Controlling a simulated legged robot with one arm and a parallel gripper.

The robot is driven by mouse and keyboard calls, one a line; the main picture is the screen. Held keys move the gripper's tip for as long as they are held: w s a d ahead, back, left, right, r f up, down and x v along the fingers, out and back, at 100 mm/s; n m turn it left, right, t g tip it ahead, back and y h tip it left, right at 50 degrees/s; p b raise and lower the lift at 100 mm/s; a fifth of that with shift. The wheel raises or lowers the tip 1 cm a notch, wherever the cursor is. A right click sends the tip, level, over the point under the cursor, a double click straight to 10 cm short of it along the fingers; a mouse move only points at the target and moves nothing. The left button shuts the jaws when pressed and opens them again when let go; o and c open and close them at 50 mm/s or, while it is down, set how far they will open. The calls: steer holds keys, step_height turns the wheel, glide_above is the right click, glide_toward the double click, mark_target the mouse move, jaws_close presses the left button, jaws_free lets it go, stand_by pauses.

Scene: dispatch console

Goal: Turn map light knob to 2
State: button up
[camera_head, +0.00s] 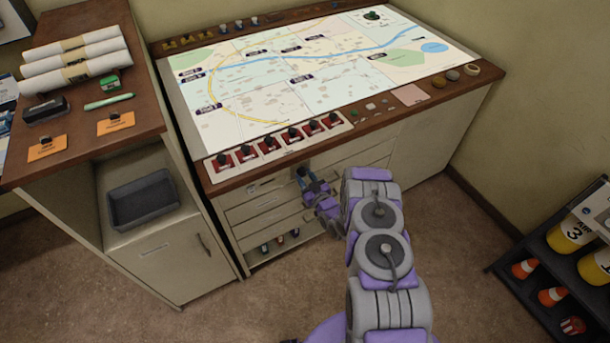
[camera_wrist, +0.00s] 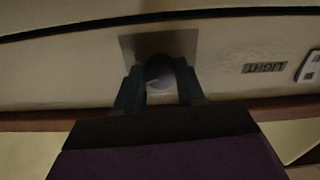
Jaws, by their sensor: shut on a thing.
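The map light knob (camera_wrist: 160,73) is a dark round knob on a grey plate (camera_wrist: 185,44) on the console's pale front face. It shows in the wrist view between the fingers of my gripper (camera_wrist: 159,88), which is shut on it. The word "LIGHT" (camera_wrist: 264,68) appears upside down to the right of the knob. In the head view my gripper (camera_head: 303,175) is at the console's front, just below the table edge; the knob is hidden there. The number the knob points to cannot be read.
The map table (camera_head: 270,85) spreads above, with a row of red-based black knobs (camera_head: 269,145) along its front edge. Drawers (camera_head: 265,205) lie below my gripper. A side cabinet with a grey tray (camera_head: 145,200) stands left. The floor between is clear.

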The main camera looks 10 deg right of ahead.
steer(key=shift+r+n+p, duration=0.15)
steer(key=shift+n+p, duration=0.75)
steer(key=shift+p, duration=0.3)
steer(key=shift+f, duration=0.2)
steer(key=o, duration=1)
steer(key=shift+o, duration=0.2)
steer(key=p+v, duration=0.4)
steer(key=v, duration=1.3)
steer(key=shift+s, duration=0.15)
steer(key=shift+d, duration=0.1)
